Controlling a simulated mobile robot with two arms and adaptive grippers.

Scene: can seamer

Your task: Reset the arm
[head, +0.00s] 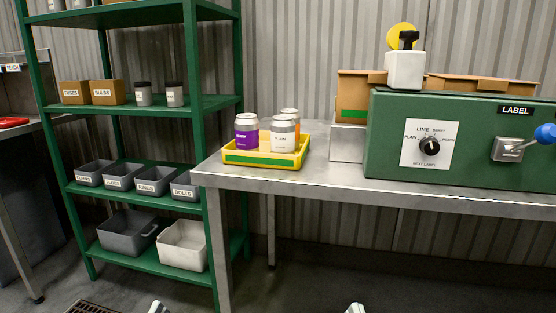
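A lever with a blue ball knob (545,134) sticks out from a metal plate (507,150) on the front of the green machine (400,180), at the right edge of the head view. The lever slants up to the right. A small pale tip of my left arm's end (158,308) and one of my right arm's end (355,309) show at the bottom edge. Both are well below and left of the lever and touch nothing visible. Their fingers are cut off by the frame, so open or shut cannot be seen.
A dial (429,147) sits on the machine's front. A yellow tray (262,160) with several cans stands on the metal table (330,176). A green shelf (150,104) with boxes and bins stands left. Bare tabletop lies between tray and machine.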

